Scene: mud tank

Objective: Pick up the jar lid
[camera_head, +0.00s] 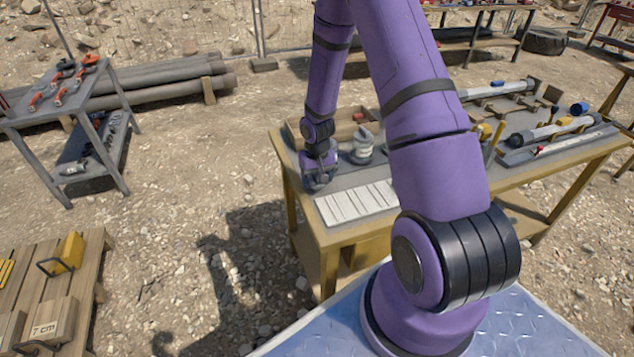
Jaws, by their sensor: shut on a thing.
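My gripper (319,176) points down over the left end of the yellow-framed workbench (343,238). It is shut on a small grey thing at the bench's left edge, which looks like the jar lid. The lid is mostly hidden by the fingers and too small to make out clearly. A grey jar-like container (362,147) stands on the bench just right of my gripper, apart from it. I cannot tell whether the gripped thing still touches the bench top.
A white slatted panel (356,202) lies in front of my gripper. A wooden tray (345,122) sits behind it. Pipes and clamps (555,130) fill the bench's right side. A tool cart (75,110) and a pallet (38,290) stand left, with open gravel between.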

